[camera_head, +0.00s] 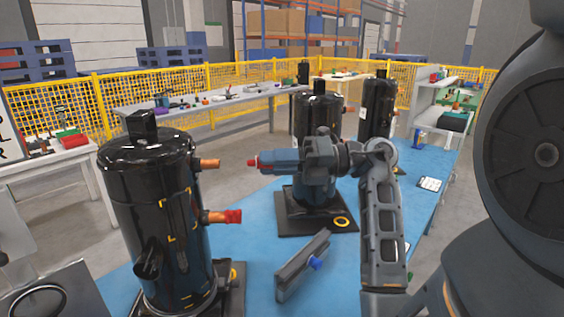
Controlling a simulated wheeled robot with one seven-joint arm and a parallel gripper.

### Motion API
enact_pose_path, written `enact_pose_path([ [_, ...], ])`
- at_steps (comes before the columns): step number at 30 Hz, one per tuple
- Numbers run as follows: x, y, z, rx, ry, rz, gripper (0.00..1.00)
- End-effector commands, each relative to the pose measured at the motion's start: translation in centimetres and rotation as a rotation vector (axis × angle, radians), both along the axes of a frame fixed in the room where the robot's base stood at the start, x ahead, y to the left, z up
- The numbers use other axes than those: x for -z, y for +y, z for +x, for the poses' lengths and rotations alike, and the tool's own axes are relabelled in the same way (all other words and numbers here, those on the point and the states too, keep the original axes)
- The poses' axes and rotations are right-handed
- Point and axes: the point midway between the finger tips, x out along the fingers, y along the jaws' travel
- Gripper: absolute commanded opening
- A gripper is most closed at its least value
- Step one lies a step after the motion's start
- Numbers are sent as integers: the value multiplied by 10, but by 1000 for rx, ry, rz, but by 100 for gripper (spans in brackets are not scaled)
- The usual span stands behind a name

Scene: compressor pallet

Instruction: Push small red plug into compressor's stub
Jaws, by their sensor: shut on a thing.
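A black compressor (150,225) stands upright at the front left. Its bare copper upper stub (209,164) points right. Its lower copper stub (212,217) carries a larger red plug (233,216) on its end. My gripper (264,160) is right of the upper stub, at about its height in the picture, and points left. It is shut on the small red plug (252,163), whose tip sticks out toward the stub. A gap shows between plug and stub. The fingers hide the rest of the plug.
The compressor stands on a blue work surface (260,235). Two more black compressors (318,115) (379,105) stand behind my gripper. A yellow ring (342,222) lies on a dark base. Yellow fencing (230,78) runs behind.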

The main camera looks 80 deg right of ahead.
Motion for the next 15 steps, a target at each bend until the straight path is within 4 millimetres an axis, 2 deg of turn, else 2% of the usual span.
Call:
enact_pose_path([
  [6, 0, 7, 19, -1, 0, 0, 0],
  [15, 0, 13, 36, -1, -1, 0, 0],
])
